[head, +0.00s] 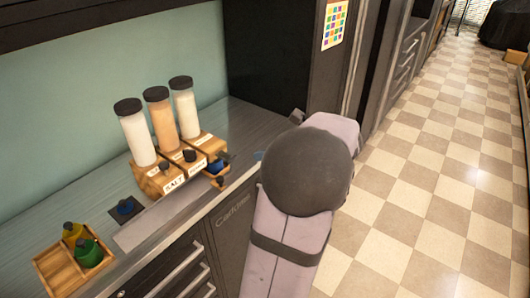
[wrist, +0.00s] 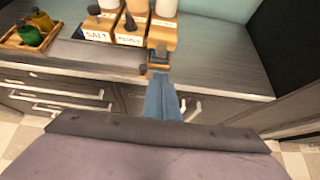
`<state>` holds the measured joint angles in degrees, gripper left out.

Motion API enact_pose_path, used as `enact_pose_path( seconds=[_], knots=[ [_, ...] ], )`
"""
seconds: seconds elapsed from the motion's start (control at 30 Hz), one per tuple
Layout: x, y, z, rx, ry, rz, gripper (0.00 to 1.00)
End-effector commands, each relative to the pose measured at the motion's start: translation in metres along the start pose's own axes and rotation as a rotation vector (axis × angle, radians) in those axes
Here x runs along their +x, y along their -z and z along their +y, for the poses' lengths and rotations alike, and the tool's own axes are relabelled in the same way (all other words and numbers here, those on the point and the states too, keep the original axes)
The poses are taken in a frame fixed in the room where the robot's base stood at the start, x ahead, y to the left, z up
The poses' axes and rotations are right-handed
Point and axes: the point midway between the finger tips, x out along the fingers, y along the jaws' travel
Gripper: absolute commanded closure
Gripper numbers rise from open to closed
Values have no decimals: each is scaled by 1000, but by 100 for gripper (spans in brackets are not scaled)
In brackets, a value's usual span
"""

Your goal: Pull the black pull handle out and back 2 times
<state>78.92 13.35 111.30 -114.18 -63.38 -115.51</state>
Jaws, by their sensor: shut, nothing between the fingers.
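A wooden dispenser rack (head: 160,180) holds three jars with black lids, and labels on its front; one reads SALT. Small dark knobs sit on its units. The right-hand unit has a dark pull handle (head: 215,167) at its front, which also shows in the wrist view (wrist: 160,50). My gripper (wrist: 160,78) shows as blue fingers, shut and empty, with their tips close to the front of that right-hand unit. I cannot tell whether they touch it. In the head view my arm hides most of the gripper.
A wooden tray (head: 48,277) with a yellow and a green bottle stands at the front left of the counter. A blue item (head: 125,206) sits on a dark square beside the rack. Drawers with bar handles (head: 180,268) lie below the counter edge. The back right counter is clear.

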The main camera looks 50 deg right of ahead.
Motion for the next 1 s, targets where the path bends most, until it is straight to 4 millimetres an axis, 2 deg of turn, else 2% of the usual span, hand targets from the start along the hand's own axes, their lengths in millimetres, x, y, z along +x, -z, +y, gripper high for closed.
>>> enact_pose_path(
  seconds=[0.3, 0.53, 0.73, 1.0],
  knots=[
    [58, -2, 2, 2, -7, 0, 100],
    [92, -2, 1, 3, -4, 1, 100],
    [108, -1, 0, 0, -2, 0, 100],
    [113, 0, 0, 0, 0, 0, 100]
  ],
)
